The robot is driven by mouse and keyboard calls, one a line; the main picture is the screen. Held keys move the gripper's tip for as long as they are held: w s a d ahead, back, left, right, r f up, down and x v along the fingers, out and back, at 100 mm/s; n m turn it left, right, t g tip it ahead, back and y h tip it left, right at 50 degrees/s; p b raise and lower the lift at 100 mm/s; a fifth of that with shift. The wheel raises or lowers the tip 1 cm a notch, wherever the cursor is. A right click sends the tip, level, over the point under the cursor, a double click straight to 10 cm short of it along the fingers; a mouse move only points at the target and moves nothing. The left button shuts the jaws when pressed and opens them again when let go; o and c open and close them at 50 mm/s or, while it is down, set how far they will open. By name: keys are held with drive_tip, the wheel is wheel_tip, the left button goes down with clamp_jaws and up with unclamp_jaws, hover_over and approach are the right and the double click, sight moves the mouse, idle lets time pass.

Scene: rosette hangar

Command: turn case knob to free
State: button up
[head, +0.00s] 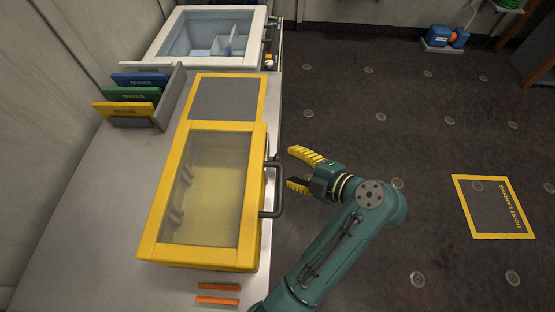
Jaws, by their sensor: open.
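The yellow-framed case (253,205) with a clear window lies on the bench, its lid looking shut. A dark bar handle (279,195) stands out from its right side. I cannot clearly make out the knob; a small dark part shows near the handle's far end, but I cannot tell whether it is the knob or which way it is turned. My gripper (291,168) is open and empty, just right of the handle, with its yellow-tipped fingers pointing left toward the case. A small gap seems to lie between fingers and handle.
A white-rimmed bin (166,49) is at the bench's far end. Two orange sticks (218,294) lie at the near end. The floor at right is mostly clear, with a yellow-bordered marking (462,205).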

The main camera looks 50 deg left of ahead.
sight(278, 160)
drive_tip(key=x, duration=0.5)
drive_tip(key=shift+a+f+b, duration=0.2)
drive_tip(key=shift+a+b, duration=0.1)
drive_tip(key=shift+a, duration=0.05)
clamp_jaws()
drive_tip(key=shift+f+y+b, duration=0.3)
drive_tip(key=shift+f+b, duration=0.05)
drive_tip(key=shift+b, duration=0.85)
drive_tip(key=shift+n+b, duration=0.3)
drive_tip(key=shift+b, duration=0.2)
drive_tip(key=shift+r+t, duration=0.3)
drive_tip(key=shift+r, duration=0.1)
unclamp_jaws()
drive_tip(key=shift+d, duration=0.1)
